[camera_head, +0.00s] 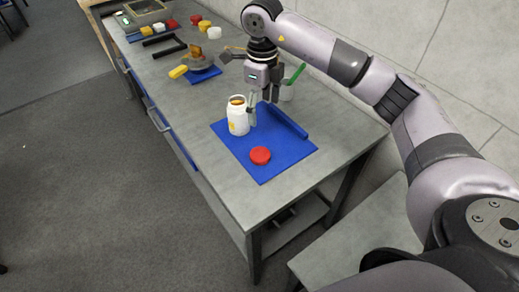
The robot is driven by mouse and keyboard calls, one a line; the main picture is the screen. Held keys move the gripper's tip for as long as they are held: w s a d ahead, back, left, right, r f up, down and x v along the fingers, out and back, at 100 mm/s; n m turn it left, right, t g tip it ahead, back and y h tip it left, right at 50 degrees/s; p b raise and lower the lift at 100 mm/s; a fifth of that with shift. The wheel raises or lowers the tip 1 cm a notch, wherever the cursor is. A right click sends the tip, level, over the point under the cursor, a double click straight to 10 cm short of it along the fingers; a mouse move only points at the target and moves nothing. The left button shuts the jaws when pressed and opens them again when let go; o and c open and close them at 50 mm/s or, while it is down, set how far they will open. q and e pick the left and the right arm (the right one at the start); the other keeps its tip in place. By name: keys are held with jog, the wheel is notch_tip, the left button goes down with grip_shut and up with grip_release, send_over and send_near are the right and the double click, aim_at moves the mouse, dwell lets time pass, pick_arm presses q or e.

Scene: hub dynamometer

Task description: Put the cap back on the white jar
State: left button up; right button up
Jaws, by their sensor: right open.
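The white jar (238,119) stands upright and uncapped on the blue mat (268,172). Its open mouth shows orange-brown contents. A red cap (260,155) lies on the mat in front of the jar, toward the near edge. My right gripper (263,108) points down just right of and behind the jar, open, with nothing seen between its fingers. One finger is close beside the jar; I cannot tell whether they touch. My left gripper does not show.
A blue bar (287,121) lies along the mat's right side. A cup with a green stick (288,91) stands behind the gripper. Farther left are a yellow block (178,72), a black bracket and several small coloured pieces. The table's near end is clear.

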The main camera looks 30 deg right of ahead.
jog(key=p, duration=0.2)
send_over(262, 154)
notch_tip(262, 154, down, 8)
notch_tip(262, 154, down, 4)
jog(key=shift+w+f+p, duration=0.1)
jog(key=shift+w+p, duration=0.05)
jog(key=shift+p, duration=0.35)
jog(key=shift+f, duration=0.15)
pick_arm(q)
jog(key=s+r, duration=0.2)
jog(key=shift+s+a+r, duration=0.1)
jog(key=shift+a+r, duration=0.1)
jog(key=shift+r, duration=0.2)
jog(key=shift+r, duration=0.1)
pick_arm(e)
jog(key=shift+f, duration=0.1)
